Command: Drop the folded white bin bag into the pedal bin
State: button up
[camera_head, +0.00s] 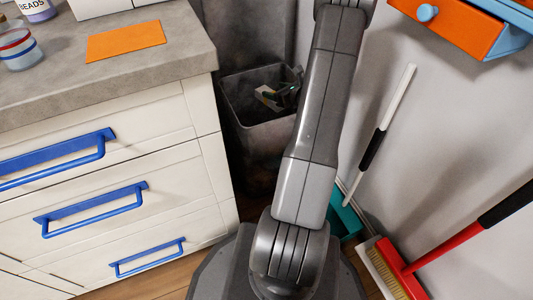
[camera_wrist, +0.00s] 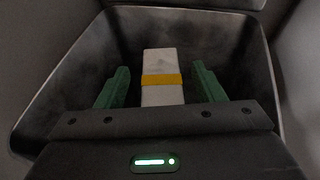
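The pedal bin (camera_head: 262,140) is a dark grey, open-topped bin between the drawer unit and the wall. Its inner wall (camera_wrist: 235,45) surrounds my gripper's fingers in the wrist view. The folded white bin bag (camera_wrist: 162,62), with a yellow band around it, shows between my green fingers, inside the bin's outline. My gripper (camera_wrist: 161,68) is open, with a gap on each side of the bag. Small pale and green parts show in the bin mouth in the head view, partly hidden by my arm. I cannot tell whether the bag rests on the bin floor.
A worktop (camera_head: 150,65) with an orange sheet (camera_head: 125,41) and jars stands above blue-handled drawers at left. A white-handled brush (camera_head: 385,125) and a red broom (camera_head: 445,255) lean at right. An orange drawer (camera_head: 450,22) juts out at top right.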

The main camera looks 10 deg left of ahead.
jog(key=shift+o, duration=0.5)
jog(key=p+v, duration=0.3)
jog(key=v, duration=1)
jog(key=shift+s+d+p, duration=0.2)
jog(key=shift+d+p, duration=0.1)
jog(key=shift+d, duration=0.05)
jog(key=shift+r, duration=0.15)
jog(key=b+x, duration=0.4)
jog(key=x, duration=1)
jog(key=shift+a, duration=0.2)
jog(key=r+p, duration=0.2)
jog(key=r, duration=0.1)
jog(key=shift+s+d, duration=0.1)
jog(key=shift+d, duration=0.1)
jog(key=shift+r+p, duration=0.45)
jog(key=shift+p, duration=0.1)
jog(key=shift+f, duration=0.1)
